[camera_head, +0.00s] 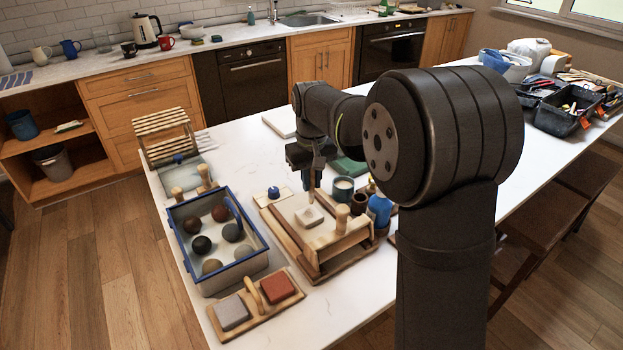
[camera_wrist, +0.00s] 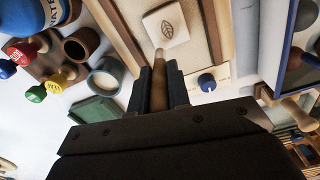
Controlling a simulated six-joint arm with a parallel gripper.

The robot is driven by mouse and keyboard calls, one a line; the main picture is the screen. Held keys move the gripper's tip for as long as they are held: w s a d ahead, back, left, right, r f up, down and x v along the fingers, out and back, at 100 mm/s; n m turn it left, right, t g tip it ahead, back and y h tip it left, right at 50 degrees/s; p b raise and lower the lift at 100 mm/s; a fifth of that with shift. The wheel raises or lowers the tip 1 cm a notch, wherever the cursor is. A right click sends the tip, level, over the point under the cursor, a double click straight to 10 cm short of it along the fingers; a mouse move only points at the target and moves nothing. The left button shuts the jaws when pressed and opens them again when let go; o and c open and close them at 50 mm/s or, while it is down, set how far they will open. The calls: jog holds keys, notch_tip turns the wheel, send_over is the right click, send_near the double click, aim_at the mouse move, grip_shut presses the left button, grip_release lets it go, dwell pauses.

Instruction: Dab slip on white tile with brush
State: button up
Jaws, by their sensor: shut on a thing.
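The white tile (camera_head: 309,216) lies on a pale wooden board (camera_head: 325,240) in the middle of the table. The wrist view shows the tile (camera_wrist: 167,26) with a dark leaf mark. My gripper (camera_head: 312,168) is above the far side of the tile. In the wrist view my gripper (camera_wrist: 159,88) is shut on the brush (camera_wrist: 158,76), which points at the tile. The brush tip appears at the tile's near edge in that view; I cannot tell whether it touches. A cup with pale contents (camera_head: 343,187), perhaps the slip, stands right of the gripper, and also shows in the wrist view (camera_wrist: 104,80).
A blue-rimmed tray of clay balls (camera_head: 247,263) stands left of the board. A rack with grey and red blocks (camera_head: 278,287) lies in front. A blue bottle (camera_head: 380,209) stands at the right.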

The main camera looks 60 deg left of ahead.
jog(key=shift+f, duration=0.5)
dwell(0.8)
jog(key=shift+w+f, duration=0.2)
jog(key=shift+f, duration=0.05)
dwell(0.9)
jog(key=shift+r, duration=3.65)
